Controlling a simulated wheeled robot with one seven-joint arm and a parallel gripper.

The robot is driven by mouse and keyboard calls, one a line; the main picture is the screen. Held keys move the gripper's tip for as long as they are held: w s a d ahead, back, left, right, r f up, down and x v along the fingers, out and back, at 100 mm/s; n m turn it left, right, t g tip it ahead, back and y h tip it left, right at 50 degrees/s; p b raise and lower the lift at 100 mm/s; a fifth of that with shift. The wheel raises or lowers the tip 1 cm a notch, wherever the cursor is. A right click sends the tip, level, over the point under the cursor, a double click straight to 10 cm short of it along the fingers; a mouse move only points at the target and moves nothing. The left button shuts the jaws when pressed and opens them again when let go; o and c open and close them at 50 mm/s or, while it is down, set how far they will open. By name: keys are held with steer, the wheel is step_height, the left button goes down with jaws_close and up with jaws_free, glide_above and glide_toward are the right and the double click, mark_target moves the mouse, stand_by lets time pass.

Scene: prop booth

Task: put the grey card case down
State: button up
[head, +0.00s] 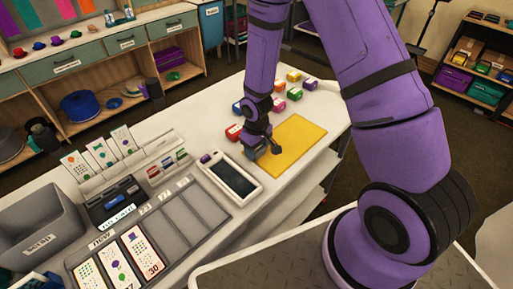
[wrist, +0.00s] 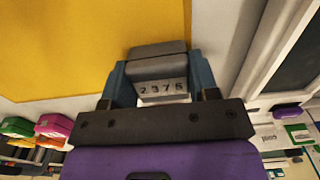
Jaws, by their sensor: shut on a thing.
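The grey card case (wrist: 157,68) is between the two blue-grey fingers of my gripper (wrist: 160,80) in the wrist view, with a pale number label facing the camera. My gripper is shut on it. In the head view my gripper (head: 257,146) is low over the white table at the left edge of the yellow mat (head: 297,141). The case is mostly hidden there by the gripper. The mat also shows in the wrist view (wrist: 70,45), behind and left of the case. I cannot tell whether the case touches the surface.
A slotted card tray (head: 187,220) and a grey bin (head: 38,222) are further left. The mat looks bare.

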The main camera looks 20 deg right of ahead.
steer(key=o, duration=0.9)
step_height(320, 180, up, 24)
steer(key=s+d+m+t, duration=0.1)
steer(key=s+d, duration=0.1)
steer(key=d, duration=0.1)
steer(key=s+d+r+m+t, duration=0.1)
steer(key=s+d+r+t, duration=0.1)
steer(key=s+r, duration=0.7)
steer(key=s+d+r+m+t, duration=0.2)
steer(key=s+r, duration=0.8)
steer(key=s, duration=0.2)
steer(key=shift+r+m, duration=0.3)
